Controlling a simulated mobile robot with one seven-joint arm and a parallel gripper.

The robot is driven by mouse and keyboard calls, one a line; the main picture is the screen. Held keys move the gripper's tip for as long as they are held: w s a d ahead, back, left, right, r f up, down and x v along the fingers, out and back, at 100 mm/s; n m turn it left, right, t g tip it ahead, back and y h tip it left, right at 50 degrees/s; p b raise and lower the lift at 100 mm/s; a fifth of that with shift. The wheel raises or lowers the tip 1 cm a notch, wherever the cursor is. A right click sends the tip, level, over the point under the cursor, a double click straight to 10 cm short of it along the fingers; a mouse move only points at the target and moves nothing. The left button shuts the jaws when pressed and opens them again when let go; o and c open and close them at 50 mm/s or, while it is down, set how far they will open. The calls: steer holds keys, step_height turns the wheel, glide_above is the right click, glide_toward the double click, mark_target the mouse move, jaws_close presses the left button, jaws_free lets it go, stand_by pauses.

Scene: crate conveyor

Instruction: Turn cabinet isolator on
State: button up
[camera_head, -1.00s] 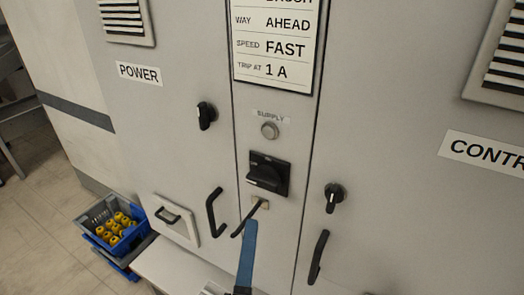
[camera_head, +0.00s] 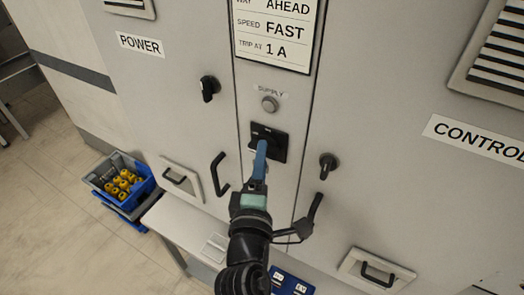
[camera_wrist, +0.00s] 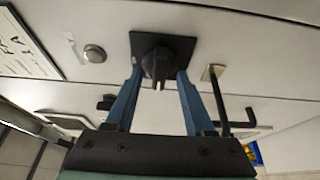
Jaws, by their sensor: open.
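The cabinet isolator (camera_head: 279,147) is a black square plate with a black turning handle, below the round SUPPLY button. It also shows in the wrist view (camera_wrist: 183,47), with its handle (camera_wrist: 158,64) standing out from the plate. My gripper (camera_head: 262,145) is at the front of the isolator. In the wrist view, my gripper (camera_wrist: 159,76) has its two blue fingers apart, one on each side of the handle. I cannot tell whether either finger touches it. In the head view my fingers hide much of the handle.
The round SUPPLY button (camera_head: 269,104) is just above the isolator. A thin black lever (camera_wrist: 219,100) stands out beside my right finger in the wrist view. Black knobs (camera_head: 209,88) (camera_head: 327,165) and a door handle (camera_head: 218,173) flank it. A blue crate (camera_head: 137,185) is lower left.

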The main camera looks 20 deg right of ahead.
steer(key=shift+w+d, duration=0.3)
steer(key=shift+w, duration=0.2)
jaws_close()
